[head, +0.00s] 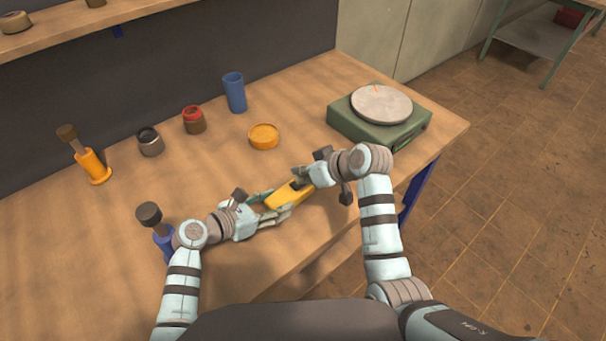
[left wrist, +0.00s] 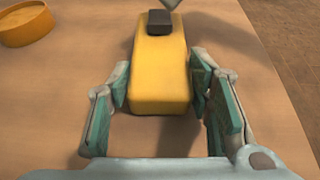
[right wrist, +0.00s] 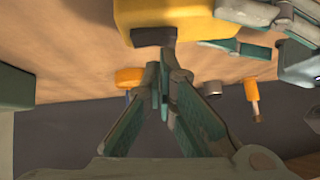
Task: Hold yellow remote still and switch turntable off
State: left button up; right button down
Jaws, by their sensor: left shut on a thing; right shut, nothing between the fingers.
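The yellow remote (head: 288,196) is held over the front part of the table; its yellow body (left wrist: 158,70) and black switch (left wrist: 160,22) show in the left wrist view. My left gripper (head: 275,204) is shut on the remote, its fingers along both sides. My right gripper (head: 299,173) is shut and empty, close to the switch end; in the right wrist view its closed tips (right wrist: 158,76) are near the black switch (right wrist: 153,36). Whether they touch it I cannot tell. The turntable, a green base (head: 362,126) with a grey disc (head: 381,103), stands at the table's right.
A yellow round dish (head: 264,137), a blue cup (head: 235,92), a red-topped jar (head: 194,120) and a dark jar (head: 150,142) stand behind my grippers. An orange-handled tool (head: 92,166) and a blue-handled one (head: 163,240) stand left. The table (head: 85,265) is bare at front left.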

jog(key=shift+f, duration=0.25)
jog(key=shift+s+f, duration=0.1)
jog(key=shift+s+a+f, duration=0.1)
jog(key=shift+a+f, duration=0.1)
jog(key=shift+f, duration=0.05)
jog(key=shift+d, duration=0.15)
